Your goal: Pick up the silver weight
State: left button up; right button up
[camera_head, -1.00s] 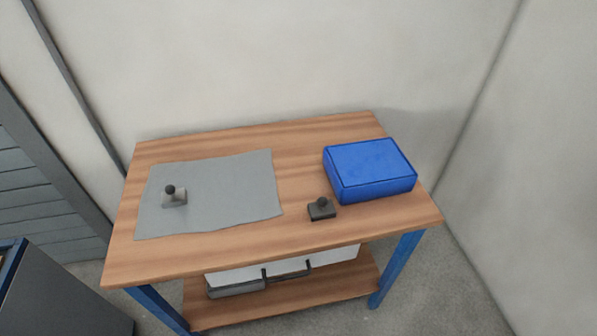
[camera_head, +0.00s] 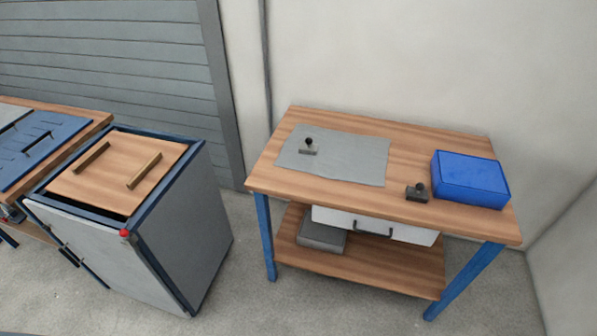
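The silver weight (camera_head: 308,149) is a small light-grey block with a dark round knob on top. It stands upright on the grey cloth (camera_head: 355,160) on the left part of the wooden table. A similar dark weight (camera_head: 417,194) with a black knob stands on the bare wood near the front edge, just left of the blue box. Neither of my grippers shows in this view.
A closed blue box (camera_head: 470,179) sits at the table's right end. Below are a white drawer (camera_head: 400,231) and a lower shelf (camera_head: 370,268) with a grey box (camera_head: 321,235). A grey cabinet (camera_head: 185,225) stands to the left. Floor between cabinet and table is clear.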

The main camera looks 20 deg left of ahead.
aim_at(308, 147)
jog(key=z, duration=1.8)
jog(key=k, duration=0.1)
jog(key=u, duration=2.65)
jog(key=i, duration=1.05)
jog(key=z, duration=0.2)
